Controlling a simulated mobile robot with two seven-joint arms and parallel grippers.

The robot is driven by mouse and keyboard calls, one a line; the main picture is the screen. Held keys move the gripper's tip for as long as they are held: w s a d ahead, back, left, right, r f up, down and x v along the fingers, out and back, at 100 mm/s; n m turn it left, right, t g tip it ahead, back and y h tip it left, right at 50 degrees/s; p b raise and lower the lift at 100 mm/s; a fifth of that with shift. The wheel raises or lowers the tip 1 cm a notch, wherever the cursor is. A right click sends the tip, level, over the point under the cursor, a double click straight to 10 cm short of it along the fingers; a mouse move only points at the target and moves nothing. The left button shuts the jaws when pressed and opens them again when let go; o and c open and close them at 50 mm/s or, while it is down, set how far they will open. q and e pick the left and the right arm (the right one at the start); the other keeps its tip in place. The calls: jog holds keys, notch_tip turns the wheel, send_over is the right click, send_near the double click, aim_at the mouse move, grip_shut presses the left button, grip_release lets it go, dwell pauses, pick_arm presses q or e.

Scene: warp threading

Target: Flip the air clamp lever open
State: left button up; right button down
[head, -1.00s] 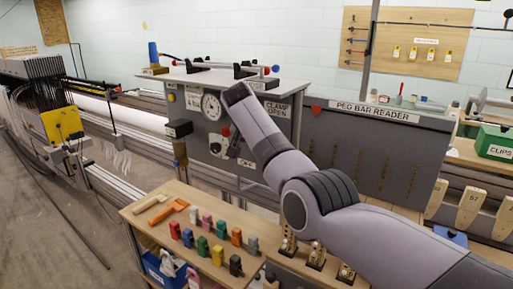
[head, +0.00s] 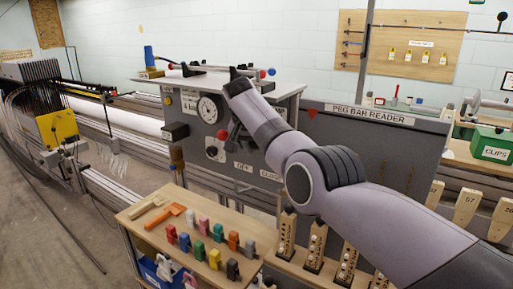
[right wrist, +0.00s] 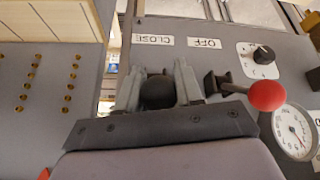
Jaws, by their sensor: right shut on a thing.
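The grey panel (head: 190,153) stands upright, with dial, labels and knobs. In the right wrist view, the black round knob (right wrist: 157,93) of a lever sits between the fingers of my right gripper (right wrist: 158,85), which is shut on it. In the head view, my right gripper (head: 236,133) is against the panel's right part, mostly dark and small, and my arm covers the panel behind it. The CLOSE label (right wrist: 153,40) is just beyond the fingers in the right wrist view. My left gripper is not in view.
A red-ball lever (right wrist: 266,95) and the gauge (right wrist: 293,131) are close beside my right gripper. The peg bar reader (head: 372,150) stands to the right. A wooden bench (head: 150,229) with coloured clips is below. Levers lie on the panel's top (head: 222,80).

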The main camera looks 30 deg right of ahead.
aim_at(252, 147)
jog(key=c, duration=1)
grip_release()
jog(key=shift+w+d+r, duration=0.15)
jog(key=shift+r, duration=0.25)
jog(key=shift+o, duration=1.2)
jog(key=shift+f, duration=0.2)
jog(key=shift+s+a+r+b, duration=0.2)
jog(key=shift+a+r+b, duration=0.2)
jog(key=shift+b, duration=0.25)
jog(key=shift+s+a+b, duration=0.85)
jog(key=shift+a+b, duration=0.1)
jog(key=shift+b, duration=0.3)
jog(key=s+a+b, duration=0.2)
jog(key=s+a, duration=0.4)
jog(key=a, duration=0.1)
jog(key=shift+r+b, duration=0.15)
jog(key=shift+b, duration=0.2)
